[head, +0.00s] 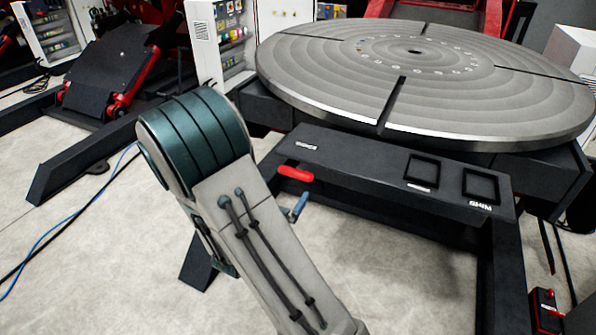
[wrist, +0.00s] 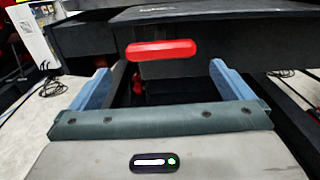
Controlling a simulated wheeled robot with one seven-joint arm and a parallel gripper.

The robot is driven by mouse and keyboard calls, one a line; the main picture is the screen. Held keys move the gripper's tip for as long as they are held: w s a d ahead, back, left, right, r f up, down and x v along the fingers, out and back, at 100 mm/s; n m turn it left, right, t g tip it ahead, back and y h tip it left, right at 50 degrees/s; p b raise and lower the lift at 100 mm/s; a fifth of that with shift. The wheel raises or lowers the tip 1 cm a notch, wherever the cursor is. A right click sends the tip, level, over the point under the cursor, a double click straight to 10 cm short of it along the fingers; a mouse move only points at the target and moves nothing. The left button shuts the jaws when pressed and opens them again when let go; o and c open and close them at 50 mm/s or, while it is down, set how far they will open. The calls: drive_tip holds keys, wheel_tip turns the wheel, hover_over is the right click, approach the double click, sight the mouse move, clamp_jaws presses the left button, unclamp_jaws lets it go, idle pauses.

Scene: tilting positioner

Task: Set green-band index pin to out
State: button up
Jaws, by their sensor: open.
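I cannot make out a green-band index pin in either view. A red handle (head: 295,173) sticks out at the left end of the dark fixture's front beam. In the wrist view the red handle (wrist: 161,50) lies level, just beyond and slightly above the fingertips. My gripper (wrist: 160,68) is open, with its two blue fingers wide apart and nothing between them. The handle appears apart from the fingers. In the head view my arm hides most of the gripper; only a blue finger shows below the red handle.
A large round grooved table (head: 450,75) tops the dark frame. The front beam (head: 380,172) has two square recesses at its right. A white cabinet (head: 205,45) stands behind at the left. Cables (head: 65,225) lie on the floor at the left. Floor left of the frame is mostly open.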

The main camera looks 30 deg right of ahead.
sight(294, 177)
drive_tip(key=x, duration=1)
drive_tip(key=shift+w+d, duration=0.2)
drive_tip(key=shift+d, duration=0.05)
drive_tip(key=c, duration=1.1)
drive_tip(key=v, duration=0.4)
drive_tip(key=shift+a, duration=0.15)
drive_tip(key=shift+s+d, duration=0.1)
drive_tip(key=shift+d, duration=0.2)
drive_tip(key=o, duration=1.1)
drive_tip(key=shift+a, duration=0.25)
